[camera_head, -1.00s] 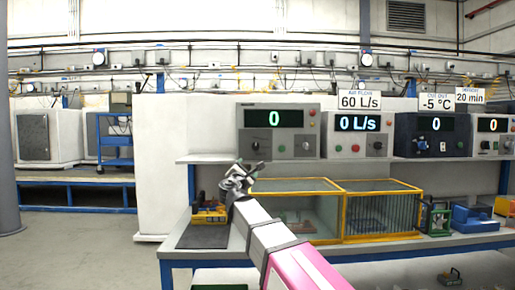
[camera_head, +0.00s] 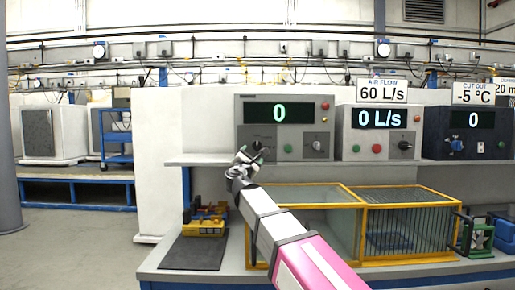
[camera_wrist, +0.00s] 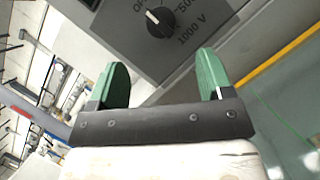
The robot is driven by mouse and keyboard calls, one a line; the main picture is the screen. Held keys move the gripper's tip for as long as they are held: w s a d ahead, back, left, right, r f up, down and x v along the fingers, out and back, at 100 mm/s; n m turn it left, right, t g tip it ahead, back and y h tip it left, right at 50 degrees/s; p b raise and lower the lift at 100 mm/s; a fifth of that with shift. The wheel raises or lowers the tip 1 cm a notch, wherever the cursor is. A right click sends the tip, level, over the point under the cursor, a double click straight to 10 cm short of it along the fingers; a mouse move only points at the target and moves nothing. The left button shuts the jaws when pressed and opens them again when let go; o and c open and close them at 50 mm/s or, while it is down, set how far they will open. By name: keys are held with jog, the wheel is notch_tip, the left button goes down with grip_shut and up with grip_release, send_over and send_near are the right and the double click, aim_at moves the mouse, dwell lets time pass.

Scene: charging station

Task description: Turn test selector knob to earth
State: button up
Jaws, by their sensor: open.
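The test selector knob (camera_wrist: 160,22) is a black round knob with a white pointer mark, on a grey panel at the top of the wrist view. Labels around it read "OP…", "50…" and "1000 V", partly cut off; the pointer is toward the "OP…" side. My gripper (camera_wrist: 164,82) has its two green fingers apart and empty, short of the knob and not touching it. In the head view my gripper (camera_head: 251,155) is at the lower left of the leftmost grey instrument (camera_head: 288,108), partly covering the knob area.
The instrument's display shows 0. It stands on a shelf (camera_head: 200,160) beside an air flow unit (camera_head: 345,135) and a dark cut-out unit (camera_head: 435,140). Below are a yellow-framed cage (camera_head: 362,215) and yellow parts (camera_head: 205,228) on a bench.

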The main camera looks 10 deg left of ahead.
aim_at(256, 147)
jog(key=x, duration=0.9)
jog(key=shift+w+r, duration=0.15)
jog(key=shift+w, duration=0.2)
jog(key=c, duration=0.9)
